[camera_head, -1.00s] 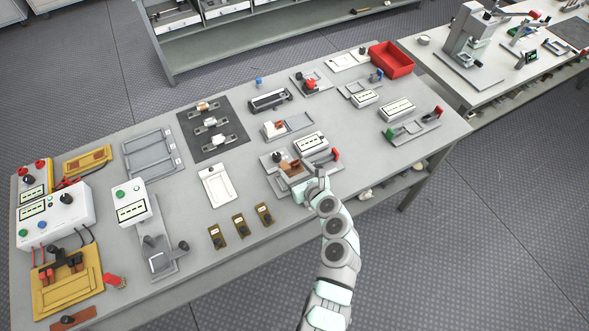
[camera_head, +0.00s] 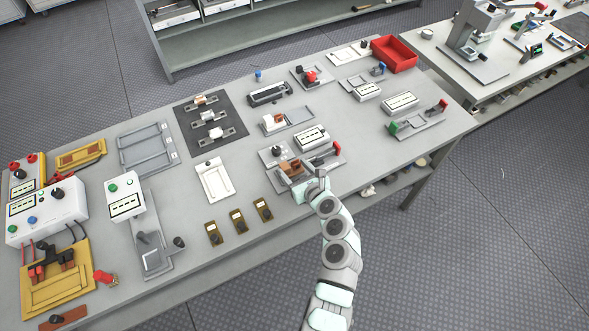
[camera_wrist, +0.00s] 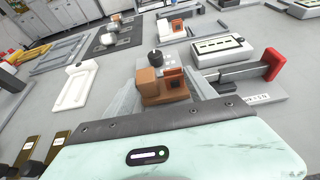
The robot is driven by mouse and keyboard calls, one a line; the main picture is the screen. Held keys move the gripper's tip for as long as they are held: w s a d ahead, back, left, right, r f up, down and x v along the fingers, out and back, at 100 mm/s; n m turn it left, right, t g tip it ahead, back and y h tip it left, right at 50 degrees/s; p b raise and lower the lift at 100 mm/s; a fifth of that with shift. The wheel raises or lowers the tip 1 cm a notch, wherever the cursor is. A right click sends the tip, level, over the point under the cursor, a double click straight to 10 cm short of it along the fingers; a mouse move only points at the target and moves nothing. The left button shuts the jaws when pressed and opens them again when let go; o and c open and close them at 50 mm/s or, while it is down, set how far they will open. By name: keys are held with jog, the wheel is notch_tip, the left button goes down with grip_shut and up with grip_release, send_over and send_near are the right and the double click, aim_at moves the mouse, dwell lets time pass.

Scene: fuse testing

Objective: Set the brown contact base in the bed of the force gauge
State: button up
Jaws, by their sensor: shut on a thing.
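My gripper (camera_head: 299,184) is near the front edge of the table, low over it. It is shut on the brown contact base (camera_wrist: 163,86), which sits between its grey fingers in the wrist view and also shows in the head view (camera_head: 290,168). The base is a brown block with a reddish recessed side. Just behind and right is a grey unit with a white display (camera_wrist: 222,48) and a red-ended lever (camera_wrist: 272,64), also seen in the head view (camera_head: 337,146). I cannot tell for sure which unit is the force gauge. The base's underside is hidden.
A black knob (camera_wrist: 155,57) stands on a grey plate just behind the base. A white tray (camera_head: 214,180) lies to the left. Several brown fuse-like blocks (camera_head: 239,221) lie nearer the front edge. Bare table separates the tray from these blocks.

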jog(key=shift+f, duration=0.45)
jog(key=o, duration=1.6)
